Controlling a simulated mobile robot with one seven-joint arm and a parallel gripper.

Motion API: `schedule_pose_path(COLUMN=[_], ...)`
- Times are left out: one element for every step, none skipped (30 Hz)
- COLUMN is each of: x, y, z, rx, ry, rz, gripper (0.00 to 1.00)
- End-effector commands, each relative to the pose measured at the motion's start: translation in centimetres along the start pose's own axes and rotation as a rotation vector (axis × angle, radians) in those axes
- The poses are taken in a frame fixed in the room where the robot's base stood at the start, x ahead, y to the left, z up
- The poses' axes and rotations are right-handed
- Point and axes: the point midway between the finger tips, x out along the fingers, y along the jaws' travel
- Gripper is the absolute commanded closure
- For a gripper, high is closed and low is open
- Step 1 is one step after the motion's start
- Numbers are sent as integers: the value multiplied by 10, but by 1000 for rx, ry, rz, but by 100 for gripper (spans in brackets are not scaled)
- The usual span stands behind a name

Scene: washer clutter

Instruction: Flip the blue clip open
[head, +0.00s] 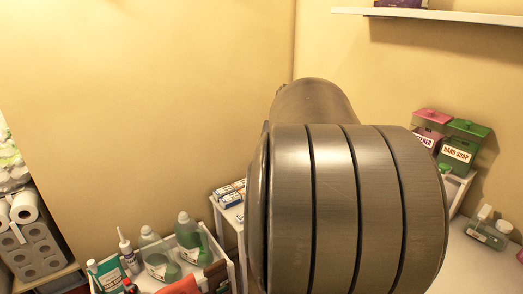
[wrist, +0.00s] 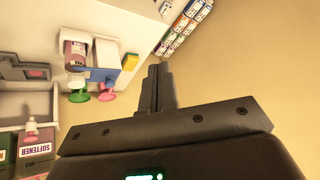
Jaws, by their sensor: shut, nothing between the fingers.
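My gripper (wrist: 158,70) shows in the wrist view with its dark fingers together and nothing between them. A small blue part (wrist: 106,76) sits to the left of the fingers, apart from them, at the edge of a white holder (wrist: 106,52). It may be the blue clip; it is too small to tell whether it is open or shut. In the head view my own arm fills the middle, and neither the gripper nor a blue clip can be made out there.
By the holder are a pinkish bottle (wrist: 75,52), a yellow sponge (wrist: 130,61), and green (wrist: 78,96) and pink (wrist: 105,95) pieces. A white cart (head: 233,268) holds bottles. A green hand soap box (head: 458,152) stands at right. The wall beside the fingers is bare.

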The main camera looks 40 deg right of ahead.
Motion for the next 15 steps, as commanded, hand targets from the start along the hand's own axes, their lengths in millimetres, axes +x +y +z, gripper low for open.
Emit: schedule_pose_path(x=[6, 8, 12, 15, 17, 20, 23, 25, 28, 30, 32, 35, 37, 39, 41], y=[14, 20, 29, 36, 43, 53, 60, 68, 79, 86, 95, 106, 114, 123, 133], z=[-9, -14, -20, -24, -29, -34, -38, -43, -48, -52, -56, -60, -64, -67, -71], rx=[38, 57, 84, 104, 124, 153, 174, 195, 222, 241, 263, 292, 313, 334, 359], ry=[1, 2, 5, 5, 8, 10, 12, 15, 18, 20, 23, 28, 30, 34, 38], rz=[4, 5, 7, 7, 7, 7, 8, 8, 9, 8, 8, 8, 7, 7, 6], gripper=[100, 100, 100, 100, 100, 100, 100, 100, 100, 100, 100, 100, 100, 100, 100])
